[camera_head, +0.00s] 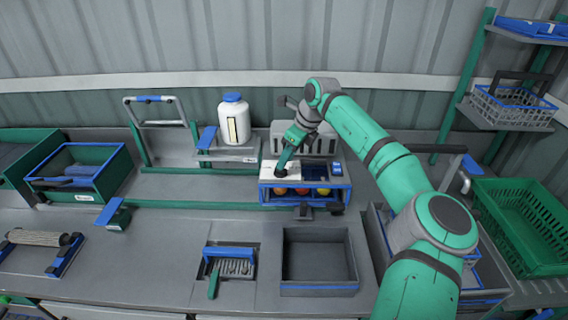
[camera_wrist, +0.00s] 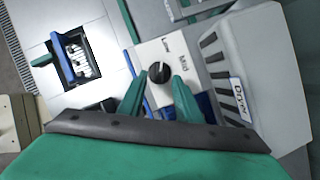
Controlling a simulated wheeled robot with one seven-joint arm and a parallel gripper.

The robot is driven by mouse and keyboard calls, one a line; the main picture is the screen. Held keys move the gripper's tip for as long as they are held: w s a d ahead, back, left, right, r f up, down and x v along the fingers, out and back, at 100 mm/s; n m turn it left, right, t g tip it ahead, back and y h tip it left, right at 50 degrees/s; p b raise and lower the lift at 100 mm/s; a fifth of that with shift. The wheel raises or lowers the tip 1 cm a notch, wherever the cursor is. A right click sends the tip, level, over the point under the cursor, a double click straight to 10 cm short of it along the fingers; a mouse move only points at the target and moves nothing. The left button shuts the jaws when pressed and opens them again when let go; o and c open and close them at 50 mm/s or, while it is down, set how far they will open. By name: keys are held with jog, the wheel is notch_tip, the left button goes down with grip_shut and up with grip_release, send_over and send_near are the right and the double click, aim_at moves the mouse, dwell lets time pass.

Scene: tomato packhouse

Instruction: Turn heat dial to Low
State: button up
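The heat dial (camera_wrist: 159,72) is a small dark round knob on a white panel (camera_wrist: 150,50). Labels that look like "Low" and "Mid" are printed by the knob in the wrist view. A light mark shows on the knob, but I cannot tell which label it points at. My gripper (camera_wrist: 161,86) has its two green fingers apart, one towards each side of the knob, with visible gaps. Whether the tips touch it is unclear. In the head view my gripper (camera_head: 281,170) is low over the white panel (camera_head: 268,172) and hides the knob.
A grey dryer (camera_wrist: 255,70) stands right beside the panel. Below the panel is a blue-framed rack (camera_head: 305,202) with round red and orange items. A white jar (camera_head: 234,121) stands on a scale to the left. A grey bin (camera_head: 319,288) sits in front.

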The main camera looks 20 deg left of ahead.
jog(key=v, duration=0.7)
jog(key=shift+d+r, duration=0.2)
jog(key=shift+r, duration=0.05)
